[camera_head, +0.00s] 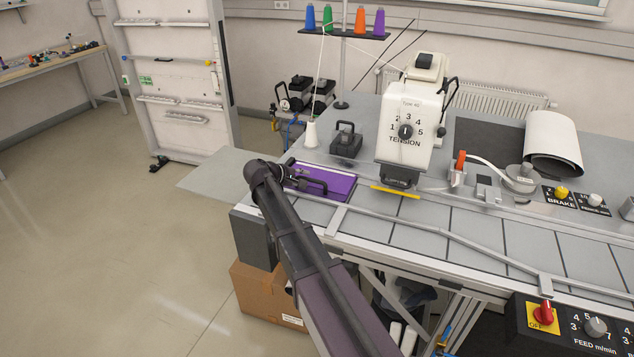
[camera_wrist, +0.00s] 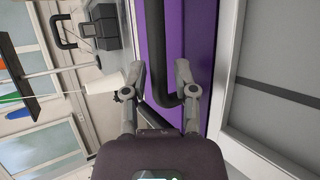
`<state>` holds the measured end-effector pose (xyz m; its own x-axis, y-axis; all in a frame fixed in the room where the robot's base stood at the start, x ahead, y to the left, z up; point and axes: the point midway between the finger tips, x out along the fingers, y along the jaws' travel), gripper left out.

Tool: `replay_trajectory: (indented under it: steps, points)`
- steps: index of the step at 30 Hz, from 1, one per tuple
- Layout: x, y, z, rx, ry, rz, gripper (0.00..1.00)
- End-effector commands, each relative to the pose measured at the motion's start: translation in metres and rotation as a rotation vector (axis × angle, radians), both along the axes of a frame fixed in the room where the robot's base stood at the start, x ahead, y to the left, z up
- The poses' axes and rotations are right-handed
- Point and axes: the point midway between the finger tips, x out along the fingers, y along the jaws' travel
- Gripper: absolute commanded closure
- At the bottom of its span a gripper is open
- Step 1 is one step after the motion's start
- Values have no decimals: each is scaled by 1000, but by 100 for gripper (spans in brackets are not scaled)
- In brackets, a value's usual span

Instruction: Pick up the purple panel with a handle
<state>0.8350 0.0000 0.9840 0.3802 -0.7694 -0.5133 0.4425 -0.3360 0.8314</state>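The purple panel (camera_head: 335,187) lies flat on the grey table near its left front edge, and a black handle stands on it. In the wrist view the purple panel (camera_wrist: 203,70) is close beneath my gripper (camera_wrist: 161,68). My gripper is open, with its fingertips apart and the black handle (camera_wrist: 163,45) showing in the gap between them. I cannot tell whether either finger touches the handle. In the head view my arm partly hides the gripper and the panel's left end.
A black block with a handle (camera_head: 346,140) and a white cone (camera_head: 311,134) stand behind the panel. The white tension unit (camera_head: 407,120) rises to the right. A yellow strip (camera_head: 396,192) lies right of the panel. A grey rail (camera_head: 420,228) runs along the front.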

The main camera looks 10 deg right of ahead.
Motion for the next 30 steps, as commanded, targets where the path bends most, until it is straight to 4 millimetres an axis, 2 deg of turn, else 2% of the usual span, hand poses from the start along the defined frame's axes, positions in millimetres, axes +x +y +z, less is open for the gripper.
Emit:
replay_trajectory:
  steps: [5, 9, 23, 30]
  points:
    - [0, 0, 0, 0, 0, 0, 63]
    - [0, 0, 0, 0, 0, 0, 100]
    - [0, 0, 1, -1, 0, -1, 100]
    - [0, 0, 10, -1, 0, -1, 100]
